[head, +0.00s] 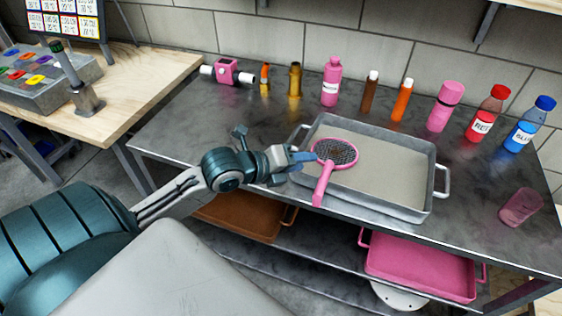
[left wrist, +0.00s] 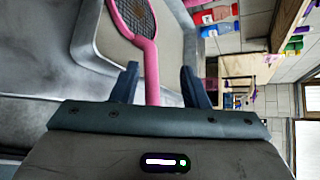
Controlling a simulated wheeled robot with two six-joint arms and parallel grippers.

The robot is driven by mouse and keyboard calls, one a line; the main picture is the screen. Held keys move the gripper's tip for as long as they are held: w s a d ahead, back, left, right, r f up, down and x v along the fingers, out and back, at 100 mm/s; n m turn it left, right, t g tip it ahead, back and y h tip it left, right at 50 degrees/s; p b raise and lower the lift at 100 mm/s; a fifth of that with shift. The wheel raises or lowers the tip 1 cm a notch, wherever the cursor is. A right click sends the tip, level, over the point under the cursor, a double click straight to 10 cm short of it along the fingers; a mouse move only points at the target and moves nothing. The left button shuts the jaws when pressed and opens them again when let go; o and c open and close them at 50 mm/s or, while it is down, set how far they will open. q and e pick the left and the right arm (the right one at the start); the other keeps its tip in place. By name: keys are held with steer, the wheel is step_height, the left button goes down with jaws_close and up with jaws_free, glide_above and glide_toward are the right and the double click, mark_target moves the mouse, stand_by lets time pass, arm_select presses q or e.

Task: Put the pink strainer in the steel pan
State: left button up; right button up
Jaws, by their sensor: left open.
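The pink strainer (head: 323,178) has a round dark mesh and a straight pink handle. In the head view its mesh appears over the left part of the steel pan (head: 405,172), and its handle crosses the pan's front-left rim. I cannot tell whether it rests on the pan. My left gripper (head: 303,157) is open beside the strainer at the pan's left end. In the left wrist view the strainer's handle (left wrist: 151,72) runs between the two spread fingers (left wrist: 158,75), with gaps on both sides. My right gripper is not in view.
Bottles and shakers, including a red bottle (head: 488,112) and a blue bottle (head: 529,124), line the back of the table. A pink cup (head: 520,206) stands at the right. A brown tray (head: 240,217) and a pink tray (head: 420,268) sit on the lower shelf. The table left of the pan is mostly clear.

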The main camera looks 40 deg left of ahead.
arm_select(q)
steer(key=shift+p+v, duration=0.8)
steer(key=shift+v, duration=1.9)
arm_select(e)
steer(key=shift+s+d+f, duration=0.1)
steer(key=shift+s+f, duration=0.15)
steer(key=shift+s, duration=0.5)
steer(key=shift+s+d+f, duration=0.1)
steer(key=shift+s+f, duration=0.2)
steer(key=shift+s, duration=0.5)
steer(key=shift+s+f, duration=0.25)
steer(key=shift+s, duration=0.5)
